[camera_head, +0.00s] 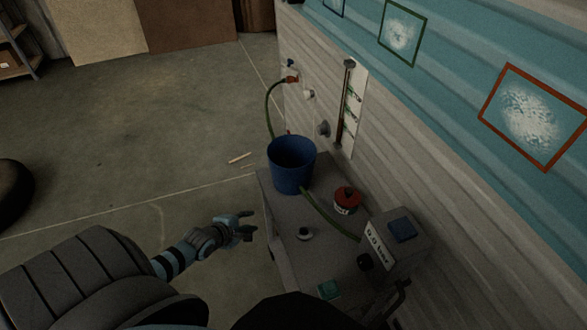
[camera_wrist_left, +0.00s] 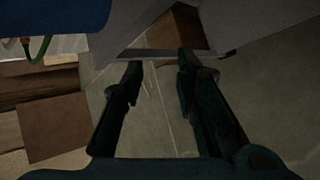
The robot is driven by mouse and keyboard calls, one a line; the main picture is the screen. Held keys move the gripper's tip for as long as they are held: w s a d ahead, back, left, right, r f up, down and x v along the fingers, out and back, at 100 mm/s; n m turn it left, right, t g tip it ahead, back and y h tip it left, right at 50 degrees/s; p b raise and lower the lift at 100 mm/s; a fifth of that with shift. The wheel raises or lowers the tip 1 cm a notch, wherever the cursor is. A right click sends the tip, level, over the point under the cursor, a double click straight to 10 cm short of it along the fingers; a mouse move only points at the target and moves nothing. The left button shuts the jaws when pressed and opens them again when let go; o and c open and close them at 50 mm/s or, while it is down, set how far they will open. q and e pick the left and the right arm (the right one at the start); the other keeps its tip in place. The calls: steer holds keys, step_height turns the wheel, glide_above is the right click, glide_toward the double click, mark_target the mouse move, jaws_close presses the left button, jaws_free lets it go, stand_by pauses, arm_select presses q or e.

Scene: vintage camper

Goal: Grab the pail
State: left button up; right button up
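The blue pail (camera_head: 291,167) stands upright on the far end of a grey cart (camera_head: 285,237), beside the camper wall. A blue shape, likely part of my own wrist or the pail, fills the top left of the left wrist view; I cannot tell which. My left gripper (camera_head: 246,227) is left of the cart, nearer to me than the pail and apart from it. Its two fingers are spread with nothing between them, as the left wrist view (camera_wrist_left: 158,80) also shows. My right gripper is not in view.
On the cart are a red-topped can (camera_head: 347,200), a small round knob-like item (camera_head: 304,234), a green item (camera_head: 329,290) and a grey box with a gauge label (camera_head: 394,243). A green hose (camera_head: 330,220) runs from the box towards the pail.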

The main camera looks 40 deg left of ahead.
arm_select(q)
steer(key=w+d+r+n+t+h, duration=0.15)
steer(key=w+r+n, duration=0.3)
steer(key=r, duration=0.45)
steer(key=n+t+h, duration=0.2)
steer(key=n, duration=0.3)
glide_toward(309, 163)
steer(key=a+f+v, duration=0.1)
steer(key=v, duration=0.3)
steer(key=shift+n, duration=0.35)
steer(key=b+x, duration=0.3)
steer(key=x, duration=0.1)
steer(key=b+x, duration=0.4)
steer(key=x, duration=0.1)
steer(key=r+b+x, duration=0.1)
steer(key=b+x, duration=0.3)
steer(key=shift+w+d+f, duration=0.15)
steer(key=shift+w+d, duration=0.25)
steer(key=shift+d, duration=0.05)
steer(key=shift+w, duration=0.2)
jaws_close()
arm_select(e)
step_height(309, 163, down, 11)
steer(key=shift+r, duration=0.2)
